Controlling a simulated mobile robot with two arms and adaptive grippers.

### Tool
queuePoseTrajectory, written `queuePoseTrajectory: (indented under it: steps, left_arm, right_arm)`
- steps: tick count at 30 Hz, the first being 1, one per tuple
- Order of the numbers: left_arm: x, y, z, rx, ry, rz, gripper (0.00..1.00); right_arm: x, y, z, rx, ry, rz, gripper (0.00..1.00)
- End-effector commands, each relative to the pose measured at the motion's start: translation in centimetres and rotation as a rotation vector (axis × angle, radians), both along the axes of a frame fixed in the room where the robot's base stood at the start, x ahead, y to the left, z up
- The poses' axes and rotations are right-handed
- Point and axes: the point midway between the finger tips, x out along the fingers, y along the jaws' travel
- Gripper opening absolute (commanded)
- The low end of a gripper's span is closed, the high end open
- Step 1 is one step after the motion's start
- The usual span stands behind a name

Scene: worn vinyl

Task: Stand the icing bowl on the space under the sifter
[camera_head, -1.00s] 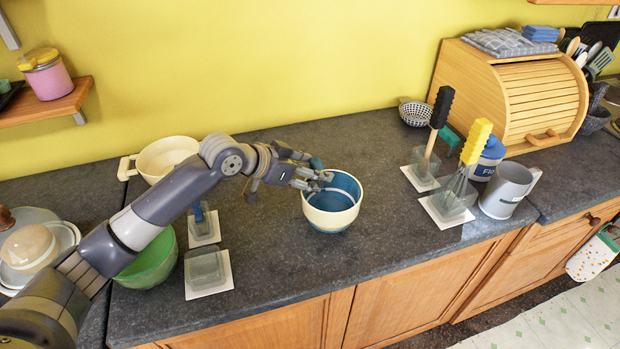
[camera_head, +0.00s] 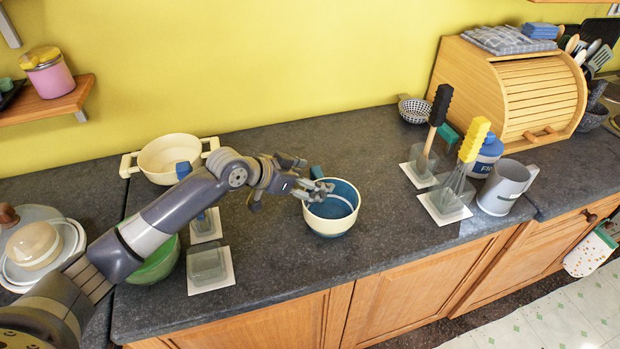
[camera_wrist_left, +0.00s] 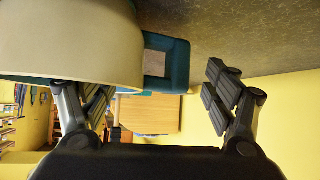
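The icing bowl, seemingly the cream bowl with a blue inside (camera_head: 332,226), stands upright on the dark counter near the middle. A blue handle (camera_head: 317,172) sticks out at its back left; it also shows in the wrist view (camera_wrist_left: 180,68). My left gripper (camera_head: 318,188) is at the bowl's left rim. In the wrist view the left gripper (camera_wrist_left: 158,98) has its fingers wide apart, with the bowl wall close to one finger. A grey cup with a side handle (camera_head: 503,190) at the right may be the sifter; I cannot tell what space lies under it. My right gripper is not in view.
Whisk (camera_head: 456,190) and black-handled tool (camera_head: 431,140) stand in clear holders on white cards, right. A clear block on a card (camera_head: 207,266), green bowl (camera_head: 158,262) and cream pot (camera_head: 168,158) are left. Counter between bowl and whisk is clear.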

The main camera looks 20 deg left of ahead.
Motion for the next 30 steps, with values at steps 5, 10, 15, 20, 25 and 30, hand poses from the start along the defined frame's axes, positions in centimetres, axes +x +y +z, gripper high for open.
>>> queuePoseTrajectory:
  steps: [5,10,15,20,25,30]
  left_arm:
    - [0.0,0.0,0.0,0.0,0.0,0.0,0.82]
    - [0.0,0.0,0.3,0.001,-0.002,0.0,0.82]
    - [-0.9,0.9,1.1,0.002,-0.003,0.001,0.82]
    - [-3.0,2.5,2.8,0.004,-0.003,0.001,0.82]
    - [-5.2,4.1,4.9,0.004,-0.001,0.002,0.82]
    - [-6.8,5.2,6.4,0.003,-0.001,0.002,0.82]
  right_arm:
    - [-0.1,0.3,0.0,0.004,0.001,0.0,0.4]
    - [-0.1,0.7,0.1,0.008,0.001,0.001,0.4]
    - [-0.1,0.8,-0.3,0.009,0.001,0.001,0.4]
    - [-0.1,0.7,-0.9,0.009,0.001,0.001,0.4]
    - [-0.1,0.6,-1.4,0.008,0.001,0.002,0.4]
    - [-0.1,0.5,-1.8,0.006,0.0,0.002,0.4]
